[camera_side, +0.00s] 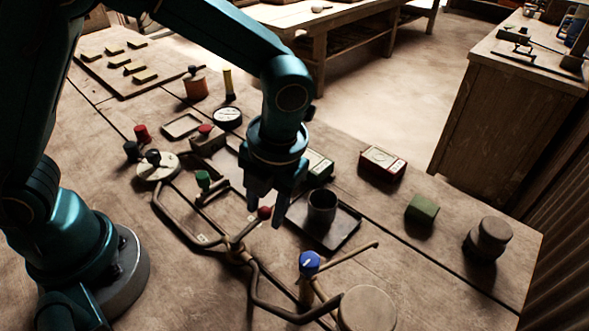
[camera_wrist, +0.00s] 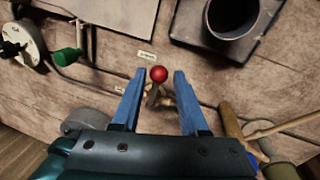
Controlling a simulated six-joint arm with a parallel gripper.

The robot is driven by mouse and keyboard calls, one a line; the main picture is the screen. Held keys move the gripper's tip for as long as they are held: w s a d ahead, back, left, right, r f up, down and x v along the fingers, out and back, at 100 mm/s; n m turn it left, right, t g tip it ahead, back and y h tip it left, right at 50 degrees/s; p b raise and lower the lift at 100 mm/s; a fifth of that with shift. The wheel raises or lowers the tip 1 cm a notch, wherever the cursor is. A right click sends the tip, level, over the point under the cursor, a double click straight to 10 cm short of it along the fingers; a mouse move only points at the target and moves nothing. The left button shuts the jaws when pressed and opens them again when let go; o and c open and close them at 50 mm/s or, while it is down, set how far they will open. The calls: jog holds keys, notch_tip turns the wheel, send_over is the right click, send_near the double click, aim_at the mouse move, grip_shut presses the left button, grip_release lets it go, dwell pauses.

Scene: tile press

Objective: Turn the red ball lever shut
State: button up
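The red ball lever (camera_side: 264,212) rises from a brass fitting (camera_side: 236,250) on the branching pipes on the table. In the wrist view its red ball (camera_wrist: 158,74) shows on a short stem, between the tips of my two blue fingers. My gripper (camera_side: 264,207) points down over it in the side view. The fingers (camera_wrist: 158,80) are apart, with clear gaps on both sides of the ball, and they do not appear to touch it. The lower part of the stem and the fitting are partly hidden in the wrist view.
A dark tray (camera_side: 345,231) with a metal cup (camera_side: 322,205) stands close to the right of my gripper. A blue-topped knob (camera_side: 309,262) and a green-topped handle (camera_side: 203,180) are on the pipes nearby. A green block (camera_side: 422,208) lies farther right. Bare table shows at the front left.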

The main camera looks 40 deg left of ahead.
dwell(0.3)
jog(key=shift+w+r, duration=0.1)
jog(key=shift+r, duration=0.2)
jog(key=r, duration=0.2)
jog(key=d+r, duration=0.1)
jog(key=r, duration=0.1)
jog(key=shift+r, duration=0.2)
